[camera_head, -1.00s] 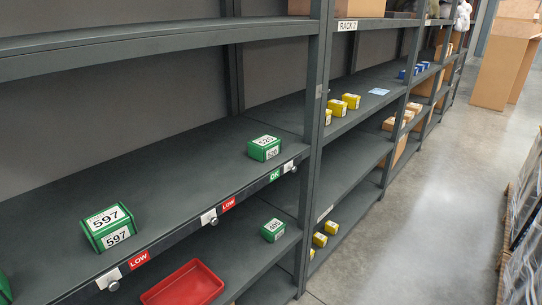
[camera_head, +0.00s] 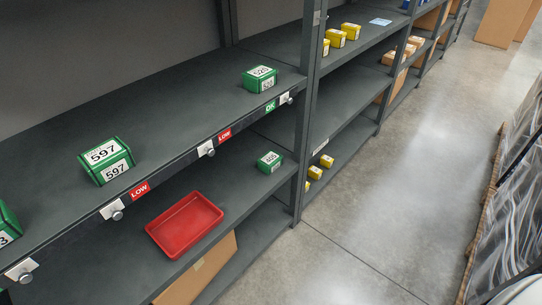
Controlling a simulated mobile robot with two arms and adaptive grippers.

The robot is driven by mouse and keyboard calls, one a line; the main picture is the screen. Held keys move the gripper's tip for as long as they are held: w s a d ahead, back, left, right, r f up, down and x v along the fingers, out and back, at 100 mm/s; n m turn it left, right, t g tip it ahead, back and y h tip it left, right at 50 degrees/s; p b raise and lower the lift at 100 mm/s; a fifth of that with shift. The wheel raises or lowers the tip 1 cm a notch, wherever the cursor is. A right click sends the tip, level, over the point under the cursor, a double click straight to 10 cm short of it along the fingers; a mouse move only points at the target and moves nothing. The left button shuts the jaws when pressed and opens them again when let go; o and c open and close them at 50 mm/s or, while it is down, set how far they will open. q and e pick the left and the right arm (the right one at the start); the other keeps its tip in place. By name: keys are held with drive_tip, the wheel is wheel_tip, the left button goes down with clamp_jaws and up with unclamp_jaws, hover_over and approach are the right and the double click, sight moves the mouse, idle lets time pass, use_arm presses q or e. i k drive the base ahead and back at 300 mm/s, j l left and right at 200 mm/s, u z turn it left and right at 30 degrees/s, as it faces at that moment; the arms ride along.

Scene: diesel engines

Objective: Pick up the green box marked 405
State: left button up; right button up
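The green box marked 405 (camera_head: 270,162) sits on the lower shelf (camera_head: 222,172), near its right end beside the rack post. Its white label faces out. Neither of my grippers is in the head view.
A red tray (camera_head: 186,224) lies on the same lower shelf, left of the box. Above, green boxes marked 597 (camera_head: 106,160) and 520 (camera_head: 260,77) stand on the upper shelf, with another green box (camera_head: 8,225) at the left edge. Small yellow boxes (camera_head: 314,172) sit farther right. Open floor (camera_head: 350,220) lies right of the rack.

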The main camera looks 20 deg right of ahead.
sight(268, 164)
drive_tip(key=i+j, duration=0.15)
drive_tip(key=i, duration=0.25)
drive_tip(key=i+j, duration=0.2)
drive_tip(key=i, duration=0.15)
drive_tip(key=i+j, duration=0.15)
drive_tip(key=i, duration=0.25)
